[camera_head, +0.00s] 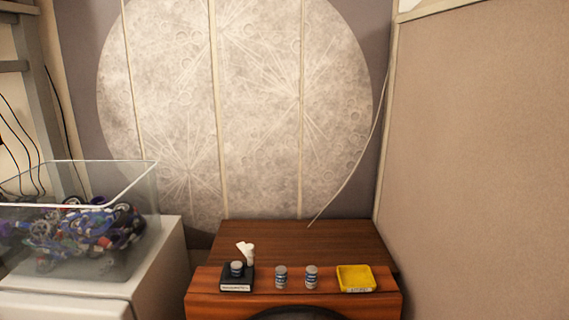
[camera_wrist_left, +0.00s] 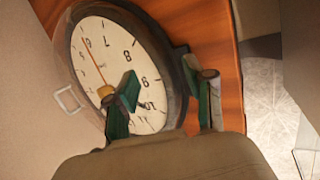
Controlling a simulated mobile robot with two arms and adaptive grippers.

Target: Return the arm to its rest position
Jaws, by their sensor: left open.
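My left gripper (camera_wrist_left: 162,88) shows in the left wrist view, with its two green-padded fingers spread apart. Nothing is between the fingers. A large round dial (camera_wrist_left: 92,45) with a dark rim lies behind the fingers, its numerals turned over in the picture. The left finger overlaps the dial in the picture, and the right finger is over the orange-brown wood (camera_wrist_left: 222,60) beside it. I cannot tell the gap between fingers and dial. Neither arm nor gripper shows in the head view.
In the head view, a wooden desk (camera_head: 300,240) holds a black holder (camera_head: 237,286) with a small can, two cans (camera_head: 281,278) (camera_head: 311,277) and a yellow tray (camera_head: 356,279). A clear bin (camera_head: 130,255) of parts stands left. A beige partition (camera_head: 480,160) borders the right.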

